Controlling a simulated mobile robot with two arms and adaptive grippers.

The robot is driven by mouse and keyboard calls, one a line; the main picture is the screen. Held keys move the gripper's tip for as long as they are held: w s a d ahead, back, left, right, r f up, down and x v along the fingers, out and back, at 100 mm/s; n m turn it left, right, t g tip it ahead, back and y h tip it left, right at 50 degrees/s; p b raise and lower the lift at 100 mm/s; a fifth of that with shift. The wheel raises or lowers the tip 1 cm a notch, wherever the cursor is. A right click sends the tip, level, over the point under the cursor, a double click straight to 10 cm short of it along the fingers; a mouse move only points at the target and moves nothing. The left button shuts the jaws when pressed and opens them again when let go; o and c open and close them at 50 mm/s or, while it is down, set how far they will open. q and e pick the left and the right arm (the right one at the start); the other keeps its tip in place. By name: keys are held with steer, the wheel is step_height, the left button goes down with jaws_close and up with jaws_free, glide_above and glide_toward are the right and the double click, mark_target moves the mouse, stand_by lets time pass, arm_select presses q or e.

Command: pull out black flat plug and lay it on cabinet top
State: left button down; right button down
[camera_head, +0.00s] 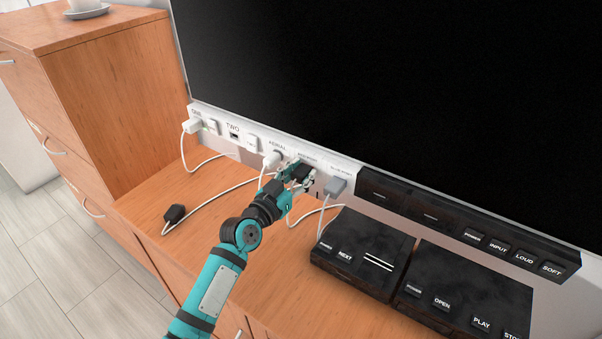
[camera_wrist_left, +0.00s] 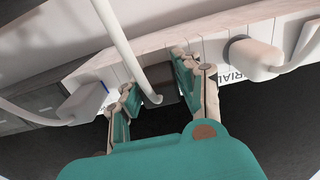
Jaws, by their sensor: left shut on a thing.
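The black flat plug (camera_wrist_left: 160,96) sits between the fingers of my left gripper in the left wrist view, with a white cable running up from it. My left gripper (camera_head: 301,177) is shut on this plug at the white socket strip (camera_head: 245,142), below the large black screen. The fingers partly cover the plug in the head view. I cannot tell whether its prongs are still in the strip. The wooden cabinet top (camera_head: 225,190) lies below the strip. My right gripper is not in view.
A white plug (camera_head: 272,160) and a grey plug (camera_head: 335,186) flank my gripper. Another white plug (camera_head: 192,126) is at the strip's left end. A small black block (camera_head: 174,213) on a cable lies on the cabinet's left. Two black boxes (camera_head: 362,250) (camera_head: 465,290) stand at the right.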

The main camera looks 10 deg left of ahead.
mark_target(296, 179)
arm_select(q)
steer(key=shift+s, duration=0.15)
steer(key=shift+s+a+f, duration=0.1)
steer(key=shift+p+v, duration=0.75)
steer(key=shift+v, duration=2)
